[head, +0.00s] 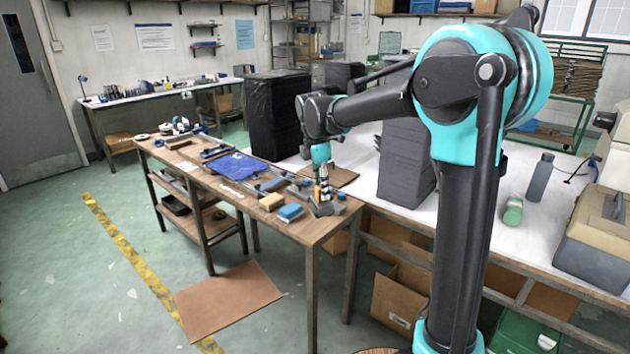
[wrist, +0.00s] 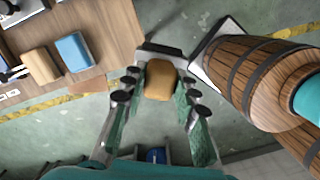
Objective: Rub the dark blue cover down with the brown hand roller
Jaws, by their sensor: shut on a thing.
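The dark blue cover (head: 237,165) lies spread on the tray panel on the narrow wooden table, left of my gripper in the head view. My gripper (head: 323,198) points down near the table's right end, apart from the cover. In the wrist view my gripper (wrist: 158,92) has its fingers on both sides of a rounded tan-brown piece, which I take to be the brown hand roller (wrist: 160,78). Its lower part is hidden, and it is too small to make out in the head view.
A tan block (head: 271,201) and a blue block (head: 290,212) lie on the table's near edge; both show in the wrist view. Small tools crowd the table's far left end. A white bench (head: 470,215) with dark grey stacks stands behind. Floor is open in front.

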